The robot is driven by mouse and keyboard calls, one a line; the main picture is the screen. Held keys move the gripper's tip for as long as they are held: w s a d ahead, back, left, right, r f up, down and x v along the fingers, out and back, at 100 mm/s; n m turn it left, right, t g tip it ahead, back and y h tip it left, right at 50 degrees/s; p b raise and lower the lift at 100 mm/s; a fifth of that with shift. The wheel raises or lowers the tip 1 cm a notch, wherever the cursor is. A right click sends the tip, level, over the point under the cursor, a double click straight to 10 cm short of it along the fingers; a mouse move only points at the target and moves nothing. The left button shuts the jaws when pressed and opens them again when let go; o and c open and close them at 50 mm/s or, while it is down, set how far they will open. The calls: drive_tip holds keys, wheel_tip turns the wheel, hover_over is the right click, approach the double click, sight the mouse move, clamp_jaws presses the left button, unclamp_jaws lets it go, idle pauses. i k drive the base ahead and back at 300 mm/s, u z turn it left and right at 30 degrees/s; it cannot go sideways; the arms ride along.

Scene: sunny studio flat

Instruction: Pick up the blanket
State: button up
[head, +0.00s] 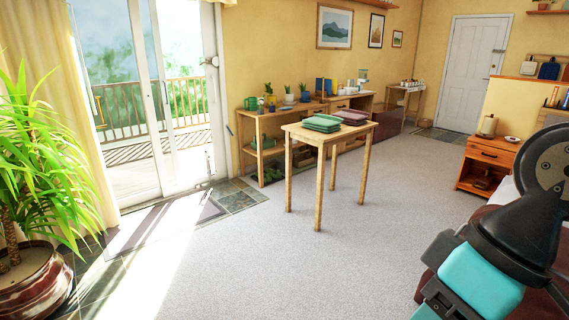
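A green folded cloth stack (322,123), which looks like a folded blanket, lies on top of a small light wooden table (296,131). A mauve folded cloth (352,117) lies beside it, towards the right rear of the same tabletop. I cannot tell from this view which of the two is the blanket. My arm shows at the right edge, well apart from the table.
Grey carpet around the table is clear. A wooden shelf unit (250,115) with plants stands along the back wall. An orange-brown nightstand (488,157) is at right. A large potted plant (30,285) stands at left, beside the glass door (180,100).

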sight(322, 123)
drive_tip(key=u, duration=0.2)
drive_tip(key=i, duration=2.5)
drive_tip(key=z, duration=0.2)
drive_tip(key=i, duration=2.35)
drive_tip(key=z, duration=0.55)
drive_tip(key=i, duration=0.55)
drive_tip(key=u, duration=0.05)
